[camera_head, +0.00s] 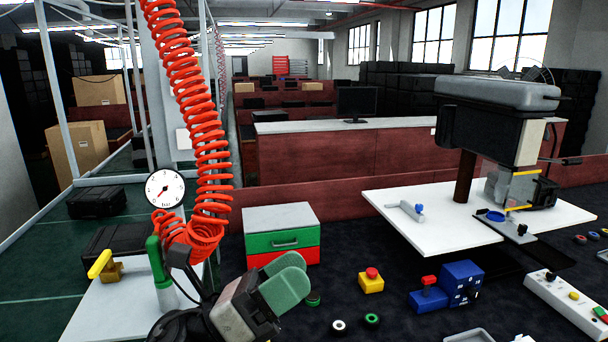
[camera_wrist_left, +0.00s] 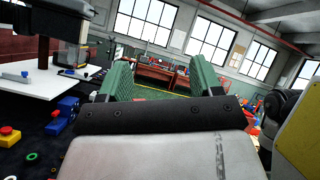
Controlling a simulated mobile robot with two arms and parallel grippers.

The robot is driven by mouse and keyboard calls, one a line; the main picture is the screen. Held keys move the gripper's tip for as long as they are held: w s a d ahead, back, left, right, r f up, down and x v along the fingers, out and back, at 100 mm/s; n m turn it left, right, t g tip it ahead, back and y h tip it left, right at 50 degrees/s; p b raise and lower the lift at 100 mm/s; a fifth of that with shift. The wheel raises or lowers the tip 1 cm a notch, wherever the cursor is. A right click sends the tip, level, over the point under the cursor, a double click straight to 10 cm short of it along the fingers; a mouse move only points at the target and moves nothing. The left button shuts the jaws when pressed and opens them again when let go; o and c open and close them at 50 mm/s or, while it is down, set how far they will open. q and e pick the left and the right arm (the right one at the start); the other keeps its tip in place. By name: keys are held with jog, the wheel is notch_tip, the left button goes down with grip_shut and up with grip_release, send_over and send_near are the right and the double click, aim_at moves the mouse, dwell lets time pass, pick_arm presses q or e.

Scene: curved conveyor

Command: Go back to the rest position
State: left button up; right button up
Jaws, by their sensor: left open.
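My left gripper (camera_head: 286,278) is at the lower middle of the head view, in front of the drawer box and above the dark table. Its green fingers are apart, with nothing seen between them. The left wrist view also shows the open fingers (camera_wrist_left: 162,80), with the far room beyond the gap. My right gripper is in neither view.
Near the gripper are a green-and-red drawer box (camera_head: 282,238), a red coiled hose (camera_head: 195,110), a pressure gauge (camera_head: 165,188) and a yellow button box (camera_head: 371,281). A blue box (camera_head: 461,283) and a white platform under a machine (camera_head: 440,225) are to the right.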

pick_arm(q)
jog(key=a+f+n+t+y, duration=0.3)
jog(key=a+f+n+y, duration=0.3)
jog(key=n, duration=0.5)
jog(key=a+f+n+t+y, duration=0.3)
jog(key=f+n+y, duration=0.55)
jog(key=n, duration=0.35)
jog(key=a+f+n+t+y, duration=0.2)
jog(key=a+f+n+y, duration=0.4)
jog(key=n, duration=0.5)
jog(key=s+a+f+n+g+y, duration=0.1)
jog(key=s+a+f+n+g, duration=0.1)
jog(key=s+f+n+g, duration=0.55)
jog(key=s+a+f+n+g+y, duration=0.15)
jog(key=s+f+g, duration=0.25)
jog(key=s+f, duration=0.65)
notch_tip(320, 180, down, 26)
jog(key=s+b, duration=0.2)
jog(key=s+a+f+g+b, duration=0.2)
jog(key=s+a+f, duration=0.1)
jog(key=s+f, duration=1.3)
notch_tip(320, 180, down, 3)
jog(key=shift+r, duration=0.15)
jog(key=shift+a, duration=0.1)
